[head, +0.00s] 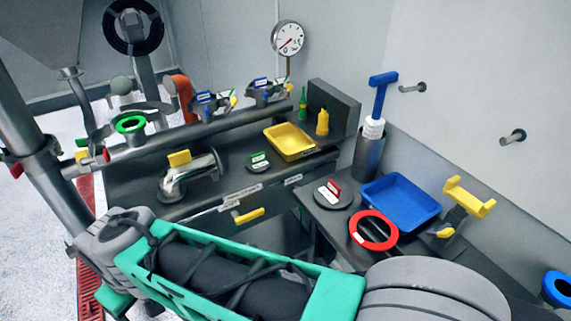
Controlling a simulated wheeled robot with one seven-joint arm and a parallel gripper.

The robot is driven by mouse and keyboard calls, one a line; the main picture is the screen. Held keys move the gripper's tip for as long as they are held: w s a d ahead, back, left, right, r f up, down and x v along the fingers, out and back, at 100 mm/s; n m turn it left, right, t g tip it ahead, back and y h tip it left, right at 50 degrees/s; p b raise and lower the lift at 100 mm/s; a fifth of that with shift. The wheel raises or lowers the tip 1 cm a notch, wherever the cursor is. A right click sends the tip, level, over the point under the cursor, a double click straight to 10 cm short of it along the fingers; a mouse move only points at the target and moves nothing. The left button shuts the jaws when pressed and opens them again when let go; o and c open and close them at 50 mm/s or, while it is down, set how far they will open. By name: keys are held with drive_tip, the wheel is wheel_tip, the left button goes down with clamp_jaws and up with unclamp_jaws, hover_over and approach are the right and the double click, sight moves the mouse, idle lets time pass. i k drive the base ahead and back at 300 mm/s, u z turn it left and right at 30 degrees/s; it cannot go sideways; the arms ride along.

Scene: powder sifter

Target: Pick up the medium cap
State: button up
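Two flat grey caps with upright tabs are in the head view. The one with a red tab (333,195) lies on the dark right-hand bench and looks larger. The one with a green tab (259,162) lies on the dark bench further back and looks smaller. I cannot tell for certain from size alone which is the medium cap. A yellow tab also stands on a metal pipe elbow (190,178). My arm crosses the foreground, well apart from both caps. My gripper's fingers do not show, so its state is hidden.
A blue tray (401,202) and a red ring (374,231) lie beside the red-tab cap. A yellow tray (289,141) is right of the green-tab cap. A blue-handled tool stands in a metal cylinder (368,158). A long pipe (220,130) runs along the back bench.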

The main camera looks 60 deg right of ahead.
sight(258, 162)
drive_tip(key=z, duration=0.9)
drive_tip(key=i, duration=0.55)
drive_tip(key=u, duration=1.3)
drive_tip(key=i, duration=0.2)
drive_tip(key=z, duration=0.1)
